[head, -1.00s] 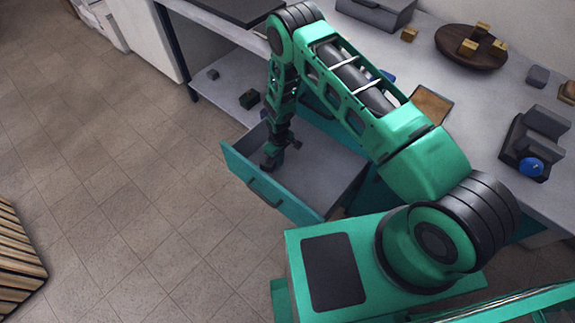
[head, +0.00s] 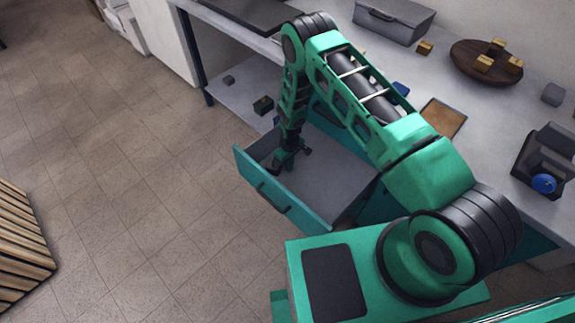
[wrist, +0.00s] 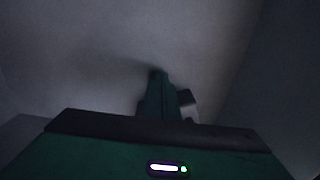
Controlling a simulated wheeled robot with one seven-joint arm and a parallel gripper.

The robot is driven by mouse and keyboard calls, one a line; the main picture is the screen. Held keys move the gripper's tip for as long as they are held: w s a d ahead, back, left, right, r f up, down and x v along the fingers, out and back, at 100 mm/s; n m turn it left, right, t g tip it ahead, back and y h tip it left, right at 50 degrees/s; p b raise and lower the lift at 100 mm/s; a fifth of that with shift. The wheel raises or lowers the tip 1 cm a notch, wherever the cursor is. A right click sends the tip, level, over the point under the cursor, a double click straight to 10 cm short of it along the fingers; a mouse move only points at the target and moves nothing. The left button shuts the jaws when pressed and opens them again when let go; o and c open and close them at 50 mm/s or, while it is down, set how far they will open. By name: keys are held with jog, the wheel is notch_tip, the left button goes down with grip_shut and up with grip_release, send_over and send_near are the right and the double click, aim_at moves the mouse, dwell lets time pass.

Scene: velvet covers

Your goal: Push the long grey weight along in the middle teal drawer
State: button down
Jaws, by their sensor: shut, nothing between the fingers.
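The open teal drawer (head: 295,206) stands out below the bench, with a pale grey floor inside. My gripper (head: 281,162) reaches down into it near its front left end. In the wrist view my gripper (wrist: 156,88) points at the drawer floor (wrist: 90,60), its fingers shut with nothing between them. A small grey block-like end, likely the long grey weight (wrist: 187,101), shows just right of the fingers. Most of it is hidden behind my gripper body, and I cannot tell whether the fingers touch it. The weight cannot be made out clearly in the head view.
The drawer walls close in around my gripper. The bench (head: 440,70) above holds a grey case (head: 394,20), a round brown board (head: 470,68) with brass blocks, a tan tray (head: 443,117) and a dark device with a blue knob (head: 543,183). A lower shelf (head: 238,98) holds small blocks.

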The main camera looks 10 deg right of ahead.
jog(key=shift+s+d, duration=0.7)
jog(key=shift+s, duration=0.1)
notch_tip(320, 180, up, 10)
jog(key=shift+a, duration=0.15)
